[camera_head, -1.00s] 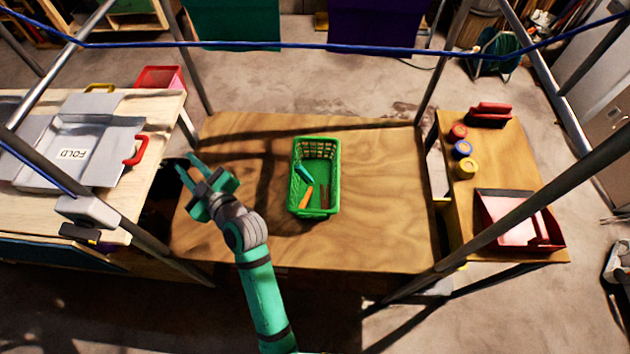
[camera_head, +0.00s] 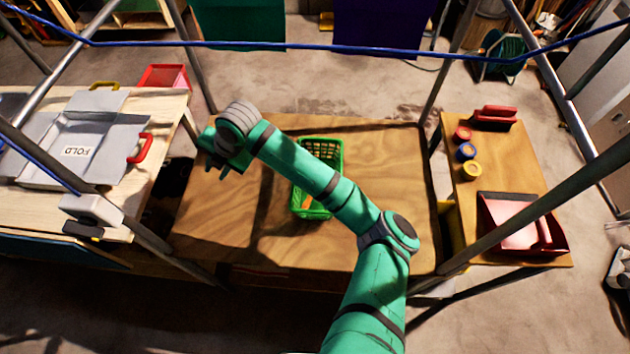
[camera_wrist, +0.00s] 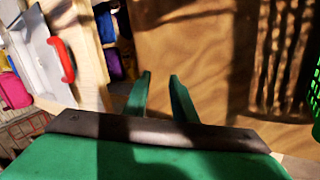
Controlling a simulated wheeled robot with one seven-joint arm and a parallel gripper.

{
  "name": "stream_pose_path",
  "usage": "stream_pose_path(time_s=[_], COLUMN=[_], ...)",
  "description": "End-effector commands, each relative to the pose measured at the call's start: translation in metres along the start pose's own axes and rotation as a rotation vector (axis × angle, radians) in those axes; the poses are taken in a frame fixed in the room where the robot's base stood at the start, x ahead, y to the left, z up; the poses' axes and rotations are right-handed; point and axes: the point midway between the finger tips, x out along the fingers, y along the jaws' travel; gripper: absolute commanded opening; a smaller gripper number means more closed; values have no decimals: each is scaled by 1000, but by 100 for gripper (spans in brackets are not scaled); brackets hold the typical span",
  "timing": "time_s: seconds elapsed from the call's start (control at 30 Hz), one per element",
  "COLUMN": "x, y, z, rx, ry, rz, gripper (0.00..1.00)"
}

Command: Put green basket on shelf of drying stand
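The green basket (camera_head: 322,152) stands upright on the wooden shelf (camera_head: 225,220) of the drying stand, with small items inside. My forearm crosses in front of it and hides its middle. My gripper (camera_head: 225,168) is over the left part of that shelf, left of the basket and apart from it. In the wrist view the two fingers (camera_wrist: 160,95) are spread with nothing between them. The basket shows only as a green edge (camera_wrist: 315,95) at the right of that view.
A side table at right holds a red dustpan (camera_head: 520,225), coloured rolls (camera_head: 466,152) and a red brush (camera_head: 494,116). Metal poles and a blue line (camera_head: 300,45) surround the shelf.

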Motion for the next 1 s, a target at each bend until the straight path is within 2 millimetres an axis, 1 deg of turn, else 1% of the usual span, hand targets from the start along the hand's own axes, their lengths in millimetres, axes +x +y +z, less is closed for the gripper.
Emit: stream_pose_path(time_s=[0.03, 0.1, 0.2, 0.3, 0.4, 0.53, 0.67, 0.77, 1.0], x=[-8, -19, -38, -58, -76, -90, -91, -83, -55], y=[-18, -45, -80, -109, -131, -147, -155, -161, -181], z=[15, 29, 49, 65, 77, 85, 87, 88, 91], rx=[-44, -107, -180, -236, -271, -293, -299, -298, -297], ry=[-19, -25, -26, -20, -10, 2, 7, 8, 6], rz=[-76, -185, -333, -459, -554, -623, -645, -645, -643], gripper=[24, 24, 24, 24, 24, 24, 24, 24, 24])
